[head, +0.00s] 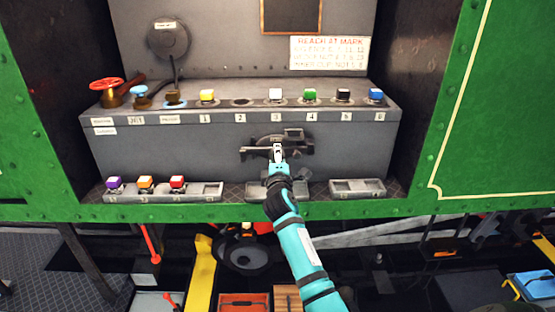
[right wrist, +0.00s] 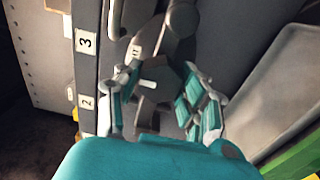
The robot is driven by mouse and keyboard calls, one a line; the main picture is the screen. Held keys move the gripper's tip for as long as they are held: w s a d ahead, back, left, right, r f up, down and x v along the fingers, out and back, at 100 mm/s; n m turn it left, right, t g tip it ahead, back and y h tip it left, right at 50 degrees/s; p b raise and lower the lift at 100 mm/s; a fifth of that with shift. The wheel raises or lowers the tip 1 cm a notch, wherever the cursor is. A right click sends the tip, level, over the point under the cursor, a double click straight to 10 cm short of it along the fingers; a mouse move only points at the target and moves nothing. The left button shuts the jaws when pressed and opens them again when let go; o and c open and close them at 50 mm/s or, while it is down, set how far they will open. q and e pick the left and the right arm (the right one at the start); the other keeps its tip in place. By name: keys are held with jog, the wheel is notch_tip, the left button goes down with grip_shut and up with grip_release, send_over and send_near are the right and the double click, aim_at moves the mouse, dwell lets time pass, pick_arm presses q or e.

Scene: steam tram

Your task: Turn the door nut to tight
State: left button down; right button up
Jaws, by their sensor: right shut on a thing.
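The smokebox-like door fitting (head: 270,139), a dark round plate with dark crossbar arms, is on the front face of the grey cabinet. My right gripper (head: 278,152), on a teal arm, is at its middle and hides the nut there in the head view. In the right wrist view the fingers of my right gripper (right wrist: 162,100) stand on either side of a dark nut-like piece (right wrist: 152,84) with a white mark, and are shut on it. Whether the nut is at tight cannot be read. My left gripper is not in view.
A left tray (head: 205,190) holds purple, orange and red blocks; a right tray (head: 357,187) looks empty. Green panels flank the recess.

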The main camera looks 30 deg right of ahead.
jog(key=shift+f, duration=0.1)
dwell(0.4)
jog(key=o, duration=0.9)
jog(key=v, duration=1.2)
jog(key=shift+s, duration=0.1)
